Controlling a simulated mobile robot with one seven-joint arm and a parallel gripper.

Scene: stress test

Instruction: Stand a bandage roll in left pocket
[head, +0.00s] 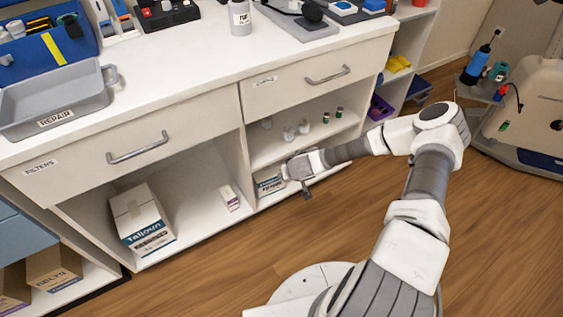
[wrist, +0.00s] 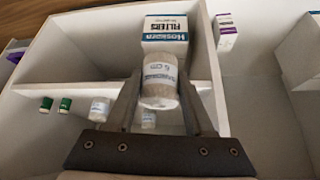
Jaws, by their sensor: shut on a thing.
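My gripper (wrist: 158,92) is shut on a beige bandage roll (wrist: 159,84) with a white label, seen between the two fingers in the wrist view. In the head view my gripper (head: 304,184) is low in front of the cabinet's right open bay; the roll cannot be made out there. Other pale rolls stand on the bay's middle shelf (head: 288,133), and show in the wrist view (wrist: 99,109), one partly behind my gripper. I cannot make out a left pocket in either view.
Green-capped vials (head: 326,118) stand by the rolls. A Taliaun box (head: 140,222) and small purple-white box (head: 229,198) occupy the left bay. A grey REPAIR tray (head: 57,120) sits on the counter.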

